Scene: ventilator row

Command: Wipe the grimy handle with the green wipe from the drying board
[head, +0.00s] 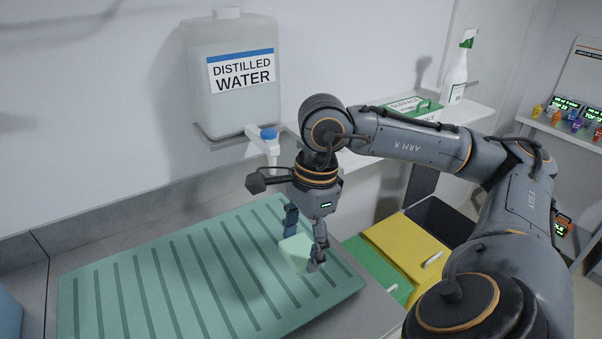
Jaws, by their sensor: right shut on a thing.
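My right gripper (305,258) hangs pointing down above the right part of the ribbed green drying board (160,285). It is shut on a pale green wipe (294,252), which sits between its fingers and looks a little above the board. A pale handle (432,259) shows on the yellow bin front, and another handle (392,288) shows on the green one. I cannot tell from here which handle is grimy. My left gripper is not in view.
A distilled water jug (232,75) with a blue-capped tap (264,140) stands on a wall shelf behind the board. A spray bottle (456,75) and a green-and-white box (412,107) stand on a shelf at right. Yellow (400,245) and green bins lie beyond the counter's right edge.

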